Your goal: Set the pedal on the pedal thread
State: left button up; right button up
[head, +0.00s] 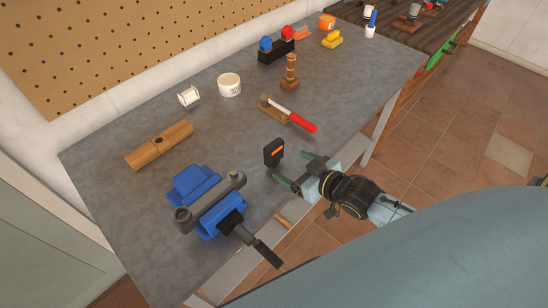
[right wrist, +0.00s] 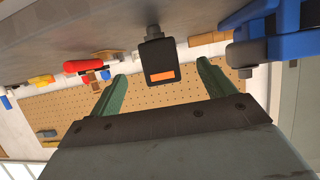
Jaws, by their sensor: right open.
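The pedal (head: 274,152) is a black block with an orange patch, upright at the table's front edge. In the right wrist view the pedal (right wrist: 160,75) shows a short grey stub at its table side. My right gripper (head: 295,170) is open just right of the pedal. In the right wrist view the pedal appears between its green fingers (right wrist: 162,84), with gaps on both sides. A grey crank-like arm (head: 208,202) lies across the blue vise (head: 194,184) to the left. I cannot make out the pedal thread clearly. My left gripper is not in view.
A red-handled tool (head: 299,122) lies on a wooden block behind the pedal. The vise's dark handle (head: 262,249) sticks out past the front edge. Bare tabletop lies between pedal and vise.

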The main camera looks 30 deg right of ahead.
aim_at(276, 158)
jog(key=x, duration=0.5)
jog(key=shift+w+f, duration=0.15)
jog(key=shift+w, duration=0.1)
jog(key=shift+x, duration=2.65)
jog(key=shift+r, duration=0.2)
jog(key=shift+d, duration=0.1)
jog(key=shift+w, duration=0.1)
jog(key=c, duration=1.2)
